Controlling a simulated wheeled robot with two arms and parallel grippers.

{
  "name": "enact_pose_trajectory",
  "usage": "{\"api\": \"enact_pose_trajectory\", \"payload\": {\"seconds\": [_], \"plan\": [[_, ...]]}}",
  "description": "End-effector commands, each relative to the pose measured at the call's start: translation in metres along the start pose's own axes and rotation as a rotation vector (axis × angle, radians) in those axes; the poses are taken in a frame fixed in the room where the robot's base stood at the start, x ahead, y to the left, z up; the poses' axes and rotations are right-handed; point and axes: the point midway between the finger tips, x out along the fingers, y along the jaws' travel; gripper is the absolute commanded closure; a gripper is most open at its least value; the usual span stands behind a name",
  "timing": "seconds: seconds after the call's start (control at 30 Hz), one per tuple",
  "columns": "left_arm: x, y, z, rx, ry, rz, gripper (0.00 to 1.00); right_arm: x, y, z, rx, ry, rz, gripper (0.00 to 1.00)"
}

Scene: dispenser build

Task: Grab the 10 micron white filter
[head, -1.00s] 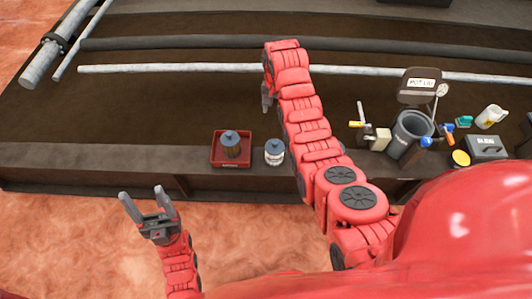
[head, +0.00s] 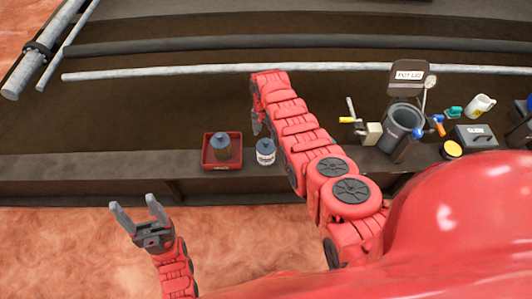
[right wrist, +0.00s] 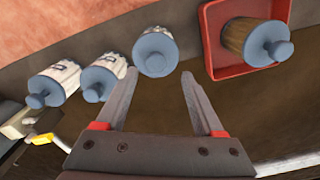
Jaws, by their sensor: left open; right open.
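Three white filters with blue-grey knobbed caps stand in a row in the right wrist view: one at the far left (right wrist: 52,86), one beside it (right wrist: 103,80) and one at centre (right wrist: 155,52). Their micron labels are unreadable. In the head view one white filter (head: 265,156) shows; my right arm hides the others. My right gripper (right wrist: 157,80) is open and empty, its fingertips pointing at the centre filter, just short of or beside its cap. It also shows in the head view (head: 257,122), above and behind that filter. My left gripper (head: 133,205) is open and empty, in front of the bench.
A brown filter (head: 222,150) stands in a red tray (head: 208,164) left of the white filter. Right of my arm are a grey pot (head: 402,124), a beige block (head: 373,133), a white jug (head: 481,104) and a dark box (head: 476,139). Pipes cross the back.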

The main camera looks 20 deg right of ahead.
Motion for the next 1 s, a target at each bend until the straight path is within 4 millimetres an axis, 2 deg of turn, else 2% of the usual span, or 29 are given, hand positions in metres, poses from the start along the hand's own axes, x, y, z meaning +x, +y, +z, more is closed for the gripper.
{"api": "enact_pose_trajectory", "payload": {"seconds": [0.2,0.3,0.6,0.67,1.0], "plan": [[-0.008,0.000,0.001,0.000,0.000,0.000,0.34,0.031,0.009,0.005,0.001,-0.005,0.003,0.30],[-0.023,0.001,0.004,0.000,0.000,0.000,0.34,0.048,0.008,0.005,0.000,-0.006,0.004,0.30],[-0.024,0.001,0.004,0.000,0.000,0.000,0.34,0.049,0.007,0.004,0.000,-0.001,0.001,0.30],[-0.024,0.001,0.004,0.000,0.000,0.000,0.34,0.049,0.007,0.004,0.000,-0.001,0.001,0.39],[-0.024,0.001,0.004,0.000,0.000,0.000,0.34,0.049,0.007,0.004,0.000,-0.002,0.001,1.00]]}}
